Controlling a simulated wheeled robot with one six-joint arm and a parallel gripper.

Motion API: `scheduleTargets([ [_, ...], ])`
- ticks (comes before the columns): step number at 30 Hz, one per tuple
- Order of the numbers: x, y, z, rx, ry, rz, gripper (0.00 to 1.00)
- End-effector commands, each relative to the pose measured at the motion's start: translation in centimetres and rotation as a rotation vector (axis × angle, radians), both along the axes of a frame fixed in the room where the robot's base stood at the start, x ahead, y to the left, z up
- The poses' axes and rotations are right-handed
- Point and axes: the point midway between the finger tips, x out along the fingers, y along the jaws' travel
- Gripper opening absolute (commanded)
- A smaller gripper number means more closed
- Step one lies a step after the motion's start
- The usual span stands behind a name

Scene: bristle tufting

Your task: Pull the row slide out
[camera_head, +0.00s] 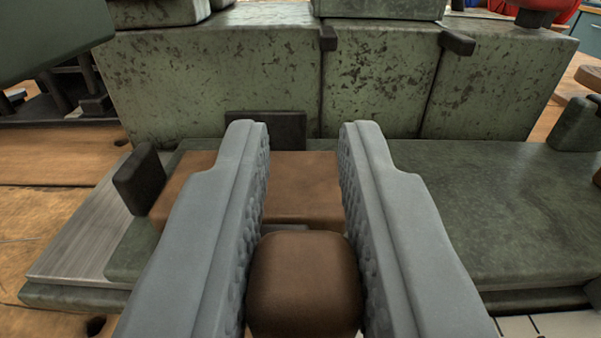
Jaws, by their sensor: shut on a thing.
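My gripper (303,165) shows in the head camera view with its two grey fingers on either side of a dark brown rounded knob (303,285). The fingers are shut on the knob near their lower part, and their tips reach past it. Behind the knob, between and beside the fingers, lies a flat brown block (301,185) on the green base, which looks like the row slide. The knob seems to join it, but the joint is mostly hidden. The fingers cover parts of the block's sides.
A worn green machine body (385,85) stands behind the block. A dark upright stop (139,178) is at the left, and a dark plate (266,129) stands behind the block. A green base plate (490,205) spreads right. A metal strip (85,235) and wooden table (45,165) lie left.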

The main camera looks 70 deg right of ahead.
Motion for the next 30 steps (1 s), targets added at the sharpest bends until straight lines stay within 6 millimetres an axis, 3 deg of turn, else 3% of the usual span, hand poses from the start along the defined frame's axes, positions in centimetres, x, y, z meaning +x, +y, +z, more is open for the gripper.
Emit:
scheduleTargets([
  [3, -1.0, -0.3, 0.0, 0.000, 0.000, 0.000, 0.00],
  [13, -1.3, -0.4, -0.1, 0.001, 0.001, -0.002, 0.00],
  [14, -1.3, -0.4, -0.1, 0.001, 0.001, -0.003, 0.24],
  [17, -1.2, -0.4, -0.1, 0.001, 0.000, -0.002, 0.42],
  [30, -1.5, 0.7, 0.0, 0.000, 0.000, 0.000, 0.42],
])
